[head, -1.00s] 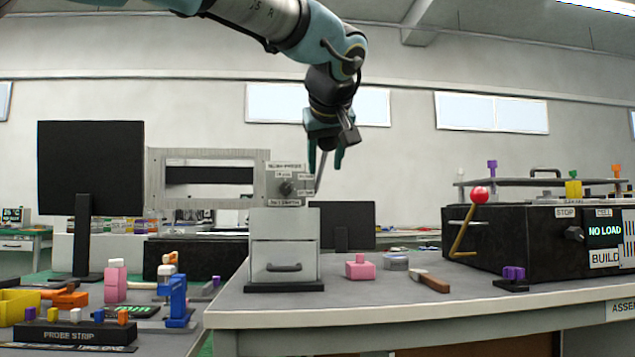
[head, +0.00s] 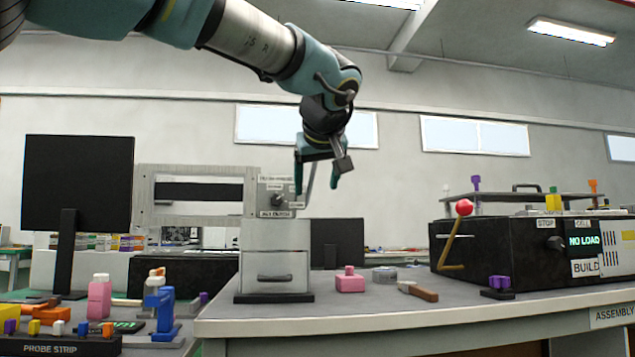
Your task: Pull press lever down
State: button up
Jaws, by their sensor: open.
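The press (head: 274,245) is a light grey box with a labelled control panel, standing on the left part of the right-hand bench. Its lever (head: 310,187) is a thin grey bar rising from the right side of the panel, tilted slightly right at the top. My gripper (head: 317,184) is open and points down at the lever's upper part. Its two fingers appear on either side of the bar in the head view. I cannot tell the depth between them or whether they touch. The lever's top is partly hidden by my gripper.
A black cell box (head: 500,250) with a red-knobbed lever (head: 464,208) stands to the right. A pink block (head: 350,281) and a brown-handled tool (head: 418,291) lie on the bench (head: 260,322). A monitor (head: 78,185) stands to the left.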

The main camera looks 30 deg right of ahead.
jog(key=shift+w+a+f, duration=0.15)
jog(key=shift+w, duration=0.05)
jog(key=r+p+v, duration=0.2)
jog(key=v, duration=1)
jog(key=shift+w+d, duration=0.25)
jog(key=shift+d, duration=0.05)
dwell(0.5)
dwell(0.5)
jog(key=p+v, duration=0.1)
jog(key=v, duration=1)
jog(key=shift+p, duration=0.35)
jog(key=shift+w, duration=0.15)
